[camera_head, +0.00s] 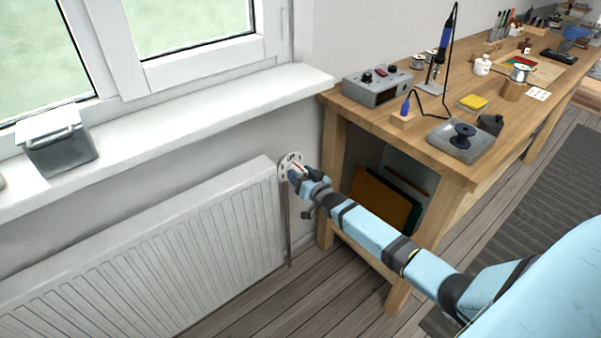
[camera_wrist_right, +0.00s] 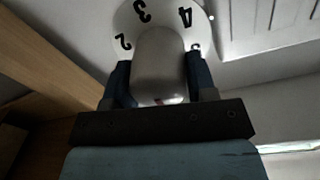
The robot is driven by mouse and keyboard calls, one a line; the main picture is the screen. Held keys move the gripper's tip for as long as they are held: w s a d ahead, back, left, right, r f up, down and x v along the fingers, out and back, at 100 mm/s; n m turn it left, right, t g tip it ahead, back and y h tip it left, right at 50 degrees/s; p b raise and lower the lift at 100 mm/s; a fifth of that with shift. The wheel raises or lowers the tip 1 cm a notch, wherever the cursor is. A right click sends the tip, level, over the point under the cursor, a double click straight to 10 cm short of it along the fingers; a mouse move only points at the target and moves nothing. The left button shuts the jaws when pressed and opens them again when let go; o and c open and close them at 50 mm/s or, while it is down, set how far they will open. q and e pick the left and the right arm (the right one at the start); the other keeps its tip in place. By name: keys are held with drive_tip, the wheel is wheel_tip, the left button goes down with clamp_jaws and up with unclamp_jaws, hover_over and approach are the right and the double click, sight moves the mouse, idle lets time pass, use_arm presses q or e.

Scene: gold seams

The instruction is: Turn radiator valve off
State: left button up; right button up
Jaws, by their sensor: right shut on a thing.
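The white radiator (camera_head: 190,240) stands below the window sill. At its right end is the valve, with a round white dial (camera_head: 286,163) close to the wall. In the right wrist view the dial (camera_wrist_right: 160,14) shows the digits 2, 3 and 4, and the grey valve knob (camera_wrist_right: 160,62) sticks out between my fingers. My right gripper (camera_head: 297,174) is shut on the knob, one dark finger on each side. In the head view the gripper covers most of the knob. My left gripper is not in view.
A wooden workbench (camera_head: 450,165) stands right of the radiator, its near leg (camera_head: 331,180) close to the valve. Tools and a grey device (camera_head: 377,86) lie on top. A grey box (camera_head: 60,146) sits on the window sill (camera_head: 190,118). Bare floor (camera_head: 290,305) shows in front.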

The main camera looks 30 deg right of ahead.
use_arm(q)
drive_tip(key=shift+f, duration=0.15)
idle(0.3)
use_arm(e)
drive_tip(key=o, duration=0.9)
drive_tip(key=shift+s, duration=0.55)
use_arm(q)
drive_tip(key=p, duration=0.1)
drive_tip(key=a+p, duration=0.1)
drive_tip(key=p, duration=0.1)
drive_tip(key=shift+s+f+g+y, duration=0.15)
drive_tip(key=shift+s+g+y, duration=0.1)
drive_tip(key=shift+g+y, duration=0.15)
use_arm(e)
drive_tip(key=s, duration=1.2)
drive_tip(key=shift+s+d, duration=0.2)
drive_tip(key=shift+s, duration=0.2)
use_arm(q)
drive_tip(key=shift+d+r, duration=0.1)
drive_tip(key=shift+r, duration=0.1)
use_arm(e)
drive_tip(key=shift+f, duration=0.1)
